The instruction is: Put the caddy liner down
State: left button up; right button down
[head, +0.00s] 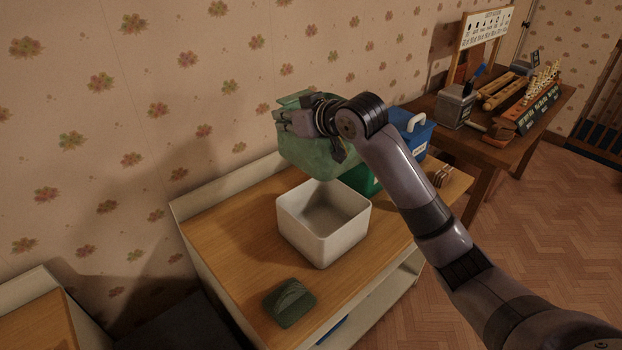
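The caddy liner (318,158) is a dull green, bag-like piece. It hangs from my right gripper (293,122), which appears shut on its upper part; the fingertips are partly lost against the green. The liner is in the air above and behind a white open square bin (295,238), with its lower end near the bin's back rim. The bin stands upright on a wooden-topped cabinet (237,240) and looks empty. My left gripper is not in view.
A dark green ridged object (289,303) lies at the cabinet's front. A green box (368,182) and a blue box with a white handle (418,137) stand behind my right arm. A cluttered wooden table (484,150) is at right. The cabinet top left of the bin is clear.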

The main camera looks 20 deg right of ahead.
aim_at(294, 165)
notch_tip(294, 165, down, 7)
jog(key=shift+f+p, duration=0.2)
jog(key=shift+p, duration=0.3)
notch_tip(294, 165, down, 4)
jog(key=shift+d+f+p, duration=0.15)
jog(key=shift+f+p, duration=0.05)
jog(key=shift+p, duration=0.1)
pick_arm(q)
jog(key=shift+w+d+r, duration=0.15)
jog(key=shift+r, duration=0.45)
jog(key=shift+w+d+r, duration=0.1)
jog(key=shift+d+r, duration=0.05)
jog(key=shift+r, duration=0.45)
pick_arm(e)
notch_tip(294, 165, down, 4)
jog(key=shift+f, duration=0.1)
